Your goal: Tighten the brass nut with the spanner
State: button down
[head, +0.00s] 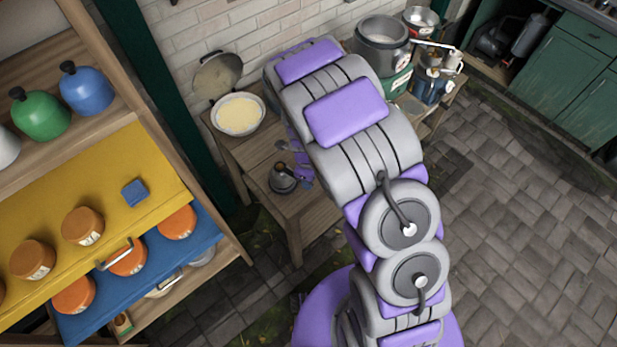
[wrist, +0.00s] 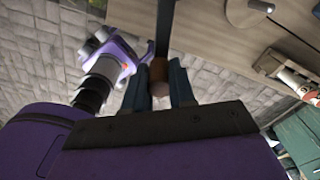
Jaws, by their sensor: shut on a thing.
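My gripper (wrist: 158,68) is shut on a brown handle (wrist: 158,76) in the wrist view. A dark, flat bar (wrist: 164,32) runs up from this handle out of the picture; it looks like the spanner, but its far end is out of view. In the head view my gripper is mostly hidden behind my arm, with purple parts (head: 303,172) showing over the wooden table. A small dark metal fitting with a knob (head: 283,178) stands on the table beside it. I cannot make out the brass nut in either view.
On the wooden table (head: 310,215) stand a bowl of yellow contents (head: 239,115) and, farther right, a large metal pot (head: 381,42). A shelf with yellow (head: 110,185) and blue boards holds several jars at the left. The paved floor (head: 530,220) at the right is clear.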

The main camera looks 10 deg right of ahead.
jog(key=shift+r+p, duration=1.65)
jog(key=shift+r, duration=1.15)
